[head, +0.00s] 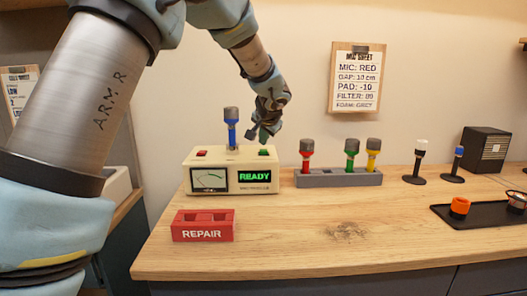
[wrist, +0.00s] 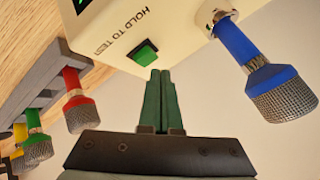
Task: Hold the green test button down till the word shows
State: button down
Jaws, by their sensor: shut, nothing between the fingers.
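The cream test box (head: 230,172) stands on the wooden bench, its display (head: 254,176) lit with the green word "READY". Its green test button (wrist: 143,53), beside the label "HOLD TO TEST", is in the wrist view; it also shows on the box top at right in the head view (head: 264,152). A blue microphone (head: 231,128) stands upright in the top of the box. My gripper (wrist: 158,75) is shut and empty, its fingertips close to the button. The button's face is visible; I cannot tell whether the tips touch its edge.
A red tray marked "REPAIR" (head: 203,232) is in front of the box. A grey rack (head: 338,179) with red, green and yellow microphones is to its right. A black tray (head: 480,220) lies at far right.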

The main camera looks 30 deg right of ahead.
aim_at(263, 151)
jog(key=shift+f, duration=0.15)
jog(key=shift+f+b, duration=0.3)
jog(key=shift+b, duration=0.35)
jog(key=shift+f+b, duration=0.45)
jog(key=shift+b, duration=0.15)
dwell(0.4)
dwell(2.3)
jog(key=shift+r+p, duration=0.6)
jog(key=shift+r, duration=0.3)
jog(key=shift+r, duration=0.15)
jog(key=shift+r+p, duration=1.7)
jog(key=shift+r, duration=0.7)
